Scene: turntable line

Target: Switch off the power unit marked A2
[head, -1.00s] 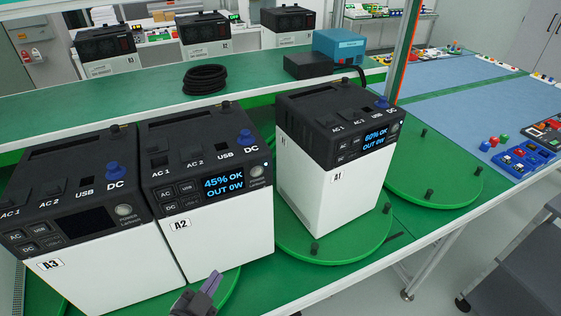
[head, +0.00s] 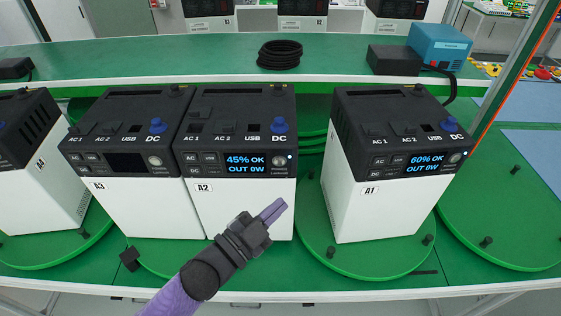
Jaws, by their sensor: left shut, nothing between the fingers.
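The power unit A2 (head: 235,207) is a white box with a black top and front panel, in the middle of the head view. Its screen (head: 246,165) is lit blue and reads "45% OK, OUT 0W". A round power button (head: 279,160) sits right of the screen, with a small light beside it. My left gripper (head: 277,209) is shut and empty. Its purple fingertips appear in front of A2's lower white face, below the button; I cannot tell whether they touch it. My right gripper is not in view.
Unit A3 (head: 150,208), screen dark, stands close against A2's left side. Unit A1 (head: 385,210), screen lit at 60%, stands to the right on a green turntable (head: 350,262), with a gap between. A black cable coil (head: 280,54) lies on the shelf behind.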

